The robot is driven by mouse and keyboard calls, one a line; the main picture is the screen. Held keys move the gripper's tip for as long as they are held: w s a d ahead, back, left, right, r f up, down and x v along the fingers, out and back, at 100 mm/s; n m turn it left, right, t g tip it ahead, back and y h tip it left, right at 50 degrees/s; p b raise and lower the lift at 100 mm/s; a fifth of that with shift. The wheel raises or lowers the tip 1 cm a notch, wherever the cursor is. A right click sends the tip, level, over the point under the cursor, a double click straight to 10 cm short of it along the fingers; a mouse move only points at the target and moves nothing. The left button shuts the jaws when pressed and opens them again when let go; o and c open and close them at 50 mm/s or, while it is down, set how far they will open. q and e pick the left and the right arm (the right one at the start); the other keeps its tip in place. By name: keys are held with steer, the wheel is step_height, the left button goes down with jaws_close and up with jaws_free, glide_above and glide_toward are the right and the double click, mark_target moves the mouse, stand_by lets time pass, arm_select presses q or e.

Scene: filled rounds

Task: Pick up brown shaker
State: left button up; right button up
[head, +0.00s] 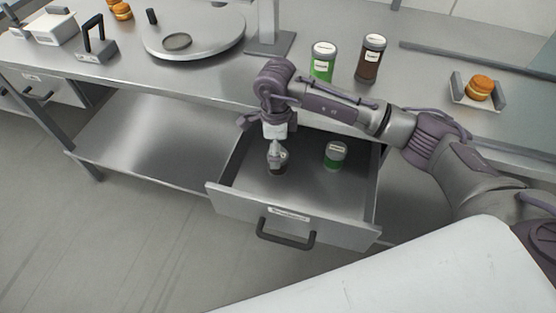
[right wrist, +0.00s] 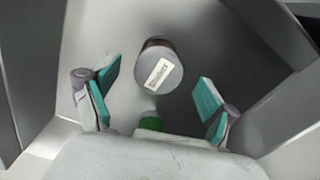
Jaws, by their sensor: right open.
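A brown shaker with a grey labelled lid stands in the open drawer (head: 233,189), mostly hidden under my right gripper (head: 277,155) in the head view. In the right wrist view this brown shaker (right wrist: 158,69) shows lid-up, ahead of and roughly between the fingertips of my right gripper (right wrist: 157,92). The gripper is open, with a gap to the shaker on both sides. A second brown shaker (head: 370,60) stands upright on the counter. My left gripper is out of view.
A green shaker (head: 334,155) stands in the drawer to the right; a green part (right wrist: 150,123) shows in the wrist view. Another green shaker (head: 322,62) and a burger in a holder (head: 478,90) are on the counter. Drawer walls surround the gripper.

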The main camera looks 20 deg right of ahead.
step_height(320, 180, down, 6)
steer(key=shift+r+p, duration=0.1)
steer(key=shift+p, duration=0.2)
steer(key=c, duration=1.3)
